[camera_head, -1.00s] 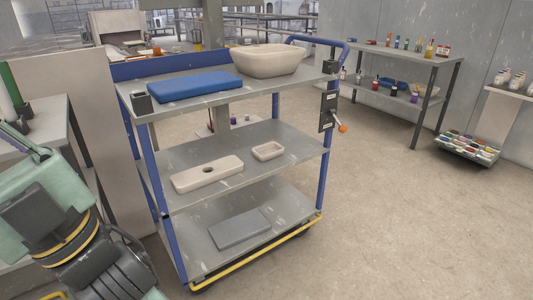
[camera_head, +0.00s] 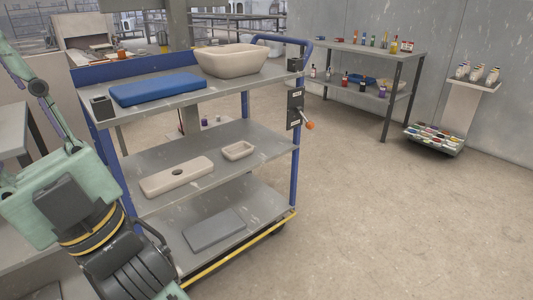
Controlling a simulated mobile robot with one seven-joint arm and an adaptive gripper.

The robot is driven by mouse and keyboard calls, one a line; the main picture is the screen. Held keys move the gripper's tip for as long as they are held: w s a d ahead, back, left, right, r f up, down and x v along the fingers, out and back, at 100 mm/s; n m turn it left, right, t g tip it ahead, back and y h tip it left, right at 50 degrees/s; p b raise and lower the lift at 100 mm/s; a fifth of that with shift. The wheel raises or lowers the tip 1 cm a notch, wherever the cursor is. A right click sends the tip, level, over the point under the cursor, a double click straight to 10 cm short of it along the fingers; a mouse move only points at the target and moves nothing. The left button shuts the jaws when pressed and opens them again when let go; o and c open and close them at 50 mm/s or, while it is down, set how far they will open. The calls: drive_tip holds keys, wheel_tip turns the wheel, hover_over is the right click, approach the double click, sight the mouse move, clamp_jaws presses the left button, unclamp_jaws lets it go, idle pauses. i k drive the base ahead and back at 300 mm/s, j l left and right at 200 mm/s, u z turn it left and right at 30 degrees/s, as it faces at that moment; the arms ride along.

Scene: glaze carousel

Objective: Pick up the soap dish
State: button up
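The soap dish (camera_head: 238,151) is a small, pale beige, shallow rectangular dish with rounded corners. It sits on the middle shelf of the trolley (camera_head: 205,148), toward the right. A longer beige piece with a round hole (camera_head: 176,176) lies to its left on the same shelf, apart from it. My arm shows at the lower left, in front of the trolley's left side. My gripper cannot be made out in this view.
The top shelf holds a blue pad (camera_head: 172,88), a large beige basin (camera_head: 230,60) and a small dark box (camera_head: 102,107). A grey slab (camera_head: 214,229) lies on the bottom shelf. Shelves of bottles (camera_head: 365,65) stand behind. The floor to the right (camera_head: 390,220) is clear.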

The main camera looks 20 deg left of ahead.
sight(234, 152)
drive_tip(key=i+z, duration=0.2)
drive_tip(key=i, duration=5.2)
drive_tip(key=i+l+u, duration=0.15)
drive_tip(key=i, duration=1.25)
drive_tip(key=i+u, duration=0.15)
drive_tip(key=u, duration=2.95)
drive_tip(key=i+j+u, duration=0.1)
drive_tip(key=j+u, duration=0.35)
drive_tip(key=i+j+u, duration=0.15)
drive_tip(key=j+u, duration=0.3)
